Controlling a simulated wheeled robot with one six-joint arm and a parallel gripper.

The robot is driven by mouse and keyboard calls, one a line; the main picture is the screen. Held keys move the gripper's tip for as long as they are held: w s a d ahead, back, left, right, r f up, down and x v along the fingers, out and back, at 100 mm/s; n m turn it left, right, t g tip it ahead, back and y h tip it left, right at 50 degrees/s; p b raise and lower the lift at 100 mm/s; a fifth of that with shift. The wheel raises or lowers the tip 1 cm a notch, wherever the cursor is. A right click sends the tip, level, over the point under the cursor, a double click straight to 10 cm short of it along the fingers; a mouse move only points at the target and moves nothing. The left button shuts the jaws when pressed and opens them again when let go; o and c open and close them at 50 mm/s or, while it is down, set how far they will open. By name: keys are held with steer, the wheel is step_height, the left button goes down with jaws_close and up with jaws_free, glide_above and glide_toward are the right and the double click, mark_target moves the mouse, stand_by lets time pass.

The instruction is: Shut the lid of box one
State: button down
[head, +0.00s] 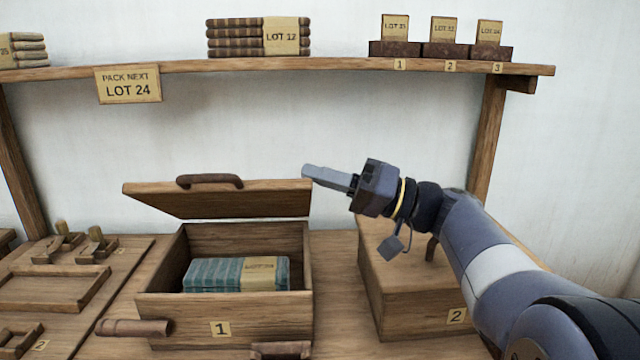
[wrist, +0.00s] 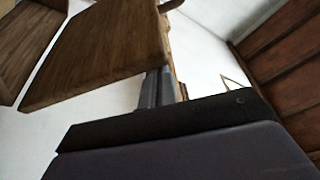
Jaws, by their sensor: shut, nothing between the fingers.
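Box one (head: 160,307) is a wooden box with a "1" label on its front, standing on the table. Its lid (head: 217,200) is raised and tilted open above the back of the box, with a brown handle (head: 210,181) on its upper edge. A teal bundle with a tan lot label (head: 215,276) lies inside. My gripper (head: 308,172) is shut and empty, at the upper right corner of the lid. In the wrist view the fingers (wrist: 157,88) are right beside the lid's edge (wrist: 100,55); I cannot tell whether they touch it.
Box two (head: 420,305) stands closed to the right, under my arm. A shelf (head: 330,66) with bundles and labelled blocks runs above. Wooden trays and tools (head: 55,287) lie at the left. A loose brown handle-like piece (head: 133,328) is at the box's front left.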

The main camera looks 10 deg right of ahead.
mark_target(294, 193)
steer(key=shift+s+f+b, duration=0.6)
steer(key=shift+f+b, duration=0.15)
steer(key=shift+b, duration=0.05)
steer(key=shift+s+f+b, duration=0.55)
steer(key=shift+f+b, duration=0.2)
steer(key=shift+b, duration=0.05)
